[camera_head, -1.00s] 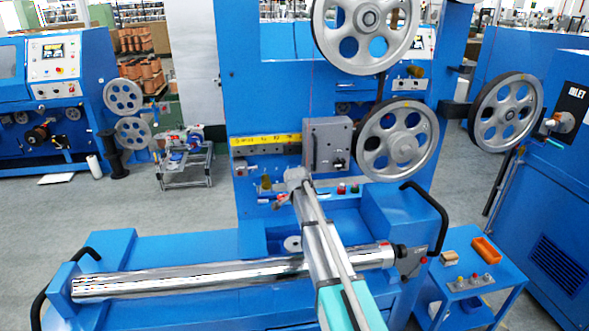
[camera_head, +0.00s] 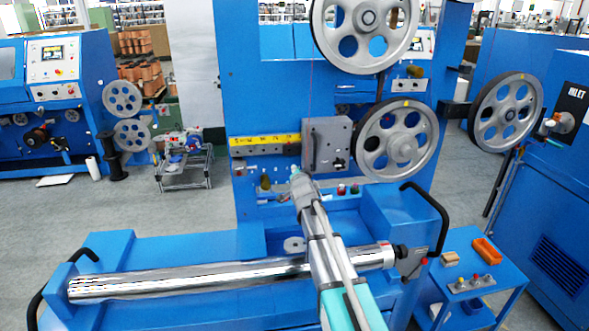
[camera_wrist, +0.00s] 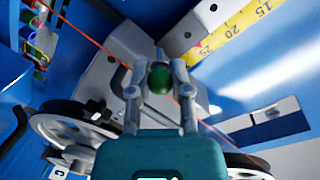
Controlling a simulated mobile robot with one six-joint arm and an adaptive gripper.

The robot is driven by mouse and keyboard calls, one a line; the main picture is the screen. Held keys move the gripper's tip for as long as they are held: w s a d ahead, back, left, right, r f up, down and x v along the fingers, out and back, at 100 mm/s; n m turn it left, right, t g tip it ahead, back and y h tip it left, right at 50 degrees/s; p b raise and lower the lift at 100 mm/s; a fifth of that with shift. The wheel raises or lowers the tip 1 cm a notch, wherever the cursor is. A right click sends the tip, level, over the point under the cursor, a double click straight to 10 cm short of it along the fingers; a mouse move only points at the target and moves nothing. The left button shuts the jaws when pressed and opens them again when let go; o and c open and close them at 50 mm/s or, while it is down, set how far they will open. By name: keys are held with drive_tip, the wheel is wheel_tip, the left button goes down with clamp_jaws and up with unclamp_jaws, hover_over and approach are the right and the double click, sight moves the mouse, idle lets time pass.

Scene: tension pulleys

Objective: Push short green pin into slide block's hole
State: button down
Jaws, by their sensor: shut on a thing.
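My gripper (camera_wrist: 160,88) is shut on the short green pin; its round green head (camera_wrist: 160,79) shows between the two fingers in the wrist view. In the head view my gripper (camera_head: 297,172) is small, just left of and below the grey slide block (camera_head: 326,143), which carries a spoked pulley wheel (camera_head: 397,141) on its right. In the wrist view the slide block (camera_wrist: 95,72) lies behind and left of the fingers. The pin's shaft and the block's hole are hidden, so I cannot tell whether they meet.
A yellow scale (camera_head: 265,144) runs left from the block. Below it, small coloured knobs (camera_head: 348,189) stand on a ledge. A long shiny roller (camera_head: 190,279) lies across the front. An orange wire (camera_wrist: 95,35) crosses the wrist view close to the fingers.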

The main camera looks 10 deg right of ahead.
sight(290, 153)
drive_tip(key=shift+s+a+r+n+t+y, duration=0.15)
drive_tip(key=shift+s+a+r+t+y, duration=0.1)
drive_tip(key=shift+r+t, duration=0.25)
drive_tip(key=shift+s+a+r+n+t+y, duration=0.1)
drive_tip(key=shift+a+r+n+t+y, duration=0.15)
drive_tip(key=shift+r, duration=0.45)
drive_tip(key=shift+w, duration=0.2)
drive_tip(key=w, duration=0.6)
drive_tip(key=shift+w, duration=0.3)
drive_tip(key=shift+w, duration=2)
idle(3.0)
drive_tip(key=shift+c, duration=2.4)
unclamp_jaws()
drive_tip(key=shift+s, duration=0.1)
